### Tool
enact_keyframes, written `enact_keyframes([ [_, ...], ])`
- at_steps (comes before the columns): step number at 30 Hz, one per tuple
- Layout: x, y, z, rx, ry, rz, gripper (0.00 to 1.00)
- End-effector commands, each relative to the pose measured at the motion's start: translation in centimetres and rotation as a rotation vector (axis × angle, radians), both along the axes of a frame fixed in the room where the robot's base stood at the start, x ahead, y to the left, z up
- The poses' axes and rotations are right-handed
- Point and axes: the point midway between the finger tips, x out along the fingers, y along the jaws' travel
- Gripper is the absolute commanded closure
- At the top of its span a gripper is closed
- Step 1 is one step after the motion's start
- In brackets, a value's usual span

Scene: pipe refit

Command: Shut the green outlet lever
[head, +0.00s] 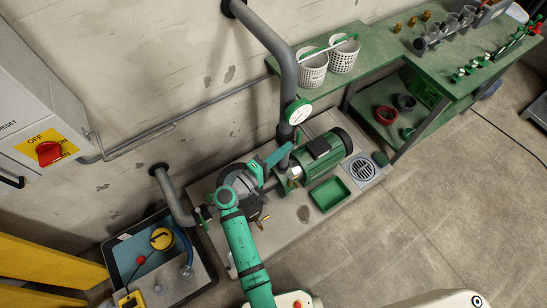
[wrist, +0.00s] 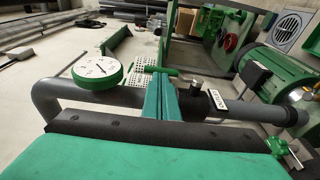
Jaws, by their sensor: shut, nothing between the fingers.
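The green outlet lever (wrist: 158,69) shows in the wrist view just beyond my fingertips, with its dark valve body (wrist: 197,88) to the right. A tag reading OUTLET (wrist: 217,99) hangs beside the valve on the grey pipe (wrist: 245,107). My gripper (wrist: 161,82) is shut and empty, its two teal fingers together close to the lever. I cannot tell whether they touch it. In the head view my gripper (head: 282,153) is beside the vertical grey pipe (head: 289,85), below the gauge; the lever is mostly hidden there.
A round gauge (head: 298,112) sits on the pipe, near my fingers. The green pump motor (head: 322,158) and a green tray (head: 329,194) lie right of my gripper. A green bench (head: 440,58) stands farther right. Open floor lies at the lower right.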

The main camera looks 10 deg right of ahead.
Motion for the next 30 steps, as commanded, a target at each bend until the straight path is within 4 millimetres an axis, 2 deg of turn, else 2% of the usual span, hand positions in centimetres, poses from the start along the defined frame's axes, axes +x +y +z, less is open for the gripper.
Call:
enact_keyframes([
  [3,0.8,-1.3,0.1,0.0,-0.001,-0.001,1.0],
  [9,1.4,-2.4,0.0,-0.001,-0.001,0.0,1.0],
  [23,1.5,-2.5,0.1,0.006,0.0,0.001,1.0],
  [30,1.8,-3.0,0.5,0.073,0.021,0.001,1.0],
])
